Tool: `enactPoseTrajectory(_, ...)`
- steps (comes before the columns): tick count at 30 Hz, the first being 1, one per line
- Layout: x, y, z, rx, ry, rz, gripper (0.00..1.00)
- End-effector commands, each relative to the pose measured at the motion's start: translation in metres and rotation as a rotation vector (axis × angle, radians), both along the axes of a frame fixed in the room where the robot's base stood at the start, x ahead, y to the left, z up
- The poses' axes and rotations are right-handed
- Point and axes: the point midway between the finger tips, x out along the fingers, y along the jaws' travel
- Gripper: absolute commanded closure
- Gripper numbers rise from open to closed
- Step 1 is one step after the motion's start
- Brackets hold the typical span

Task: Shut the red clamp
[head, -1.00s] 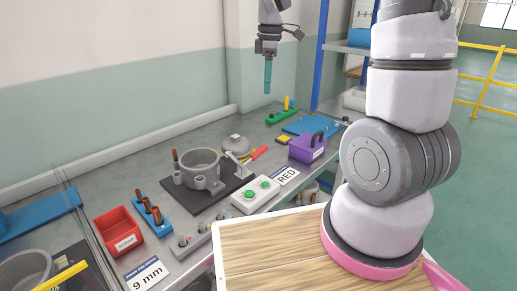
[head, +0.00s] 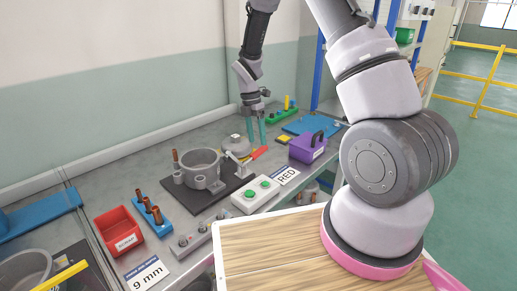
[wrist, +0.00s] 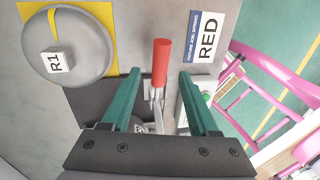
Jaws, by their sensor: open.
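The red clamp's handle (head: 259,153) sticks out to the right of the black fixture plate (head: 213,197). In the wrist view the red handle (wrist: 160,62) points away from me, between the two green fingers. My gripper (head: 257,145) is open with its fingers pointing down at the handle; it also shows in the wrist view (wrist: 159,73). I see a gap on both sides of the handle. Part of the linkage is hidden behind the gripper's body in the wrist view.
A grey dome marked R1 (wrist: 67,45) sits left of the handle. A white box with green buttons (head: 256,194) and a RED card (head: 285,176) lie in front.

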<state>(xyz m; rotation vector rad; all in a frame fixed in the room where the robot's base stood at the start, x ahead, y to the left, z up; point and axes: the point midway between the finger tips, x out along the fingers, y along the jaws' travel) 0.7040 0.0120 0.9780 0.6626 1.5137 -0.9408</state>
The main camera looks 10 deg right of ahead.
Motion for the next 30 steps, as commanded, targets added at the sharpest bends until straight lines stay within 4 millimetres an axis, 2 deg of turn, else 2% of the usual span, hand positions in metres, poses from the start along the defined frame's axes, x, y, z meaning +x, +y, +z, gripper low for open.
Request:
enactPoseTrajectory(3,-0.005,-0.002,-0.021,-0.001,0.003,0.001,0.39)
enactPoseTrajectory(7,-0.007,-0.004,-0.036,-0.001,0.002,-0.001,0.39)
enactPoseTrajectory(12,-0.007,-0.005,-0.044,-0.001,-0.001,0.000,0.39)
enactPoseTrajectory(19,-0.008,-0.005,-0.045,0.000,-0.001,-0.001,0.39)
enactPoseTrajectory(20,-0.008,-0.005,-0.045,0.000,-0.001,-0.001,0.43)
enactPoseTrajectory(24,-0.007,-0.004,-0.045,0.000,-0.001,-0.001,0.97)
enactPoseTrajectory(25,-0.008,-0.004,-0.045,0.000,-0.001,-0.001,1.00)
enactPoseTrajectory(30,-0.008,-0.004,-0.044,0.000,-0.001,-0.001,1.00)
